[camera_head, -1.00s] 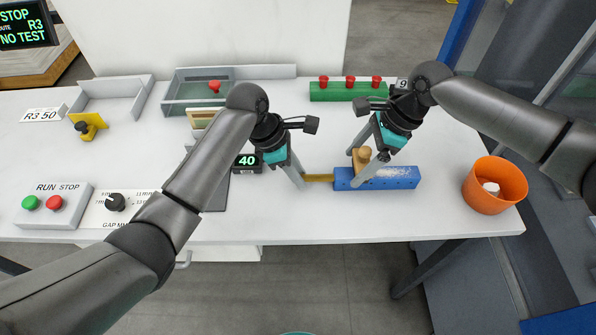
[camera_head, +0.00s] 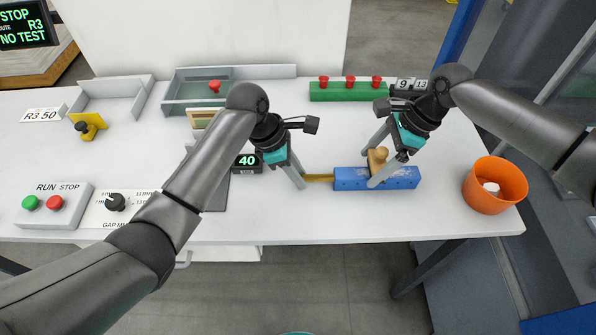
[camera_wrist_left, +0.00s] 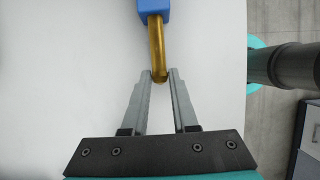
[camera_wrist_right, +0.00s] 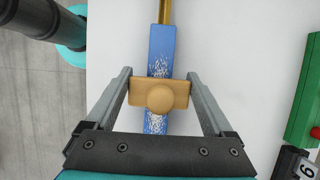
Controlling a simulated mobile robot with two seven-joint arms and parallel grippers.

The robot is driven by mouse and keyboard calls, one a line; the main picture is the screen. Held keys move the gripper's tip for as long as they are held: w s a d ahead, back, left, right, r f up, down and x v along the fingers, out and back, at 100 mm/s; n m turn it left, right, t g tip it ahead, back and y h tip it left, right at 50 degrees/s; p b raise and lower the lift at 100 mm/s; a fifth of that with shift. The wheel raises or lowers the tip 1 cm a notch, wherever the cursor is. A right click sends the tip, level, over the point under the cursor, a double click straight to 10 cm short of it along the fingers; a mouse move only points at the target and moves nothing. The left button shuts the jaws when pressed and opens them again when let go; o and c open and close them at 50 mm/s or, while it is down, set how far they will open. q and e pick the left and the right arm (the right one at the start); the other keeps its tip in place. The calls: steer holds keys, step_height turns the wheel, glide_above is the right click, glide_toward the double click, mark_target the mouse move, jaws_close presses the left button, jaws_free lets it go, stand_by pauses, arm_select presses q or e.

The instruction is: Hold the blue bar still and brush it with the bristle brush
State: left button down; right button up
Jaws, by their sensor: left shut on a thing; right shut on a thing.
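The blue bar (camera_head: 349,179) lies on the white table, its long side running left to right in the head view. A brass-coloured handle sticks out of its left end (camera_head: 319,178). My left gripper (camera_wrist_left: 161,74) is shut on this handle near its tip. The bristle brush (camera_head: 377,160), a tan block with a round knob, sits across the top of the bar. My right gripper (camera_wrist_right: 158,80) is shut on the brush block from both ends. White specks show on the bar beside the brush in the right wrist view (camera_wrist_right: 158,65). The bristles are hidden under the block.
An orange cup (camera_head: 494,186) with a white object in it stands right of the bar near the table's edge. A green block (camera_head: 346,93) with red pegs lies behind. A small display (camera_head: 247,163) reading 40 stands to the left.

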mark_target(405, 173)
steer(key=shift+d+f, duration=0.15)
steer(key=shift+d, duration=1.55)
steer(key=shift+d+f, duration=0.1)
steer(key=shift+d, duration=2.8)
steer(key=shift+a+r, duration=0.15)
steer(key=shift+a, duration=0.7)
steer(key=shift+a+r, duration=0.1)
steer(key=shift+a, duration=0.7)
steer(key=shift+a+f, duration=0.1)
steer(key=shift+a, duration=1.5)
steer(key=shift+s+a+f, duration=0.1)
steer(key=shift+a, duration=0.8)
steer(key=shift+s+a+f, duration=0.1)
steer(key=shift+a, duration=2.1)
steer(key=shift+w+d+r, duration=0.1)
steer(key=shift+d+r, duration=0.05)
steer(key=shift+d, duration=1.3)
steer(key=shift+w+d+r, duration=0.1)
steer(key=shift+d, duration=1.35)
steer(key=shift+w+d+f, duration=0.1)
steer(key=shift+d+f, duration=0.05)
steer(key=shift+d, duration=3.25)
steer(key=shift+a, duration=4.8)
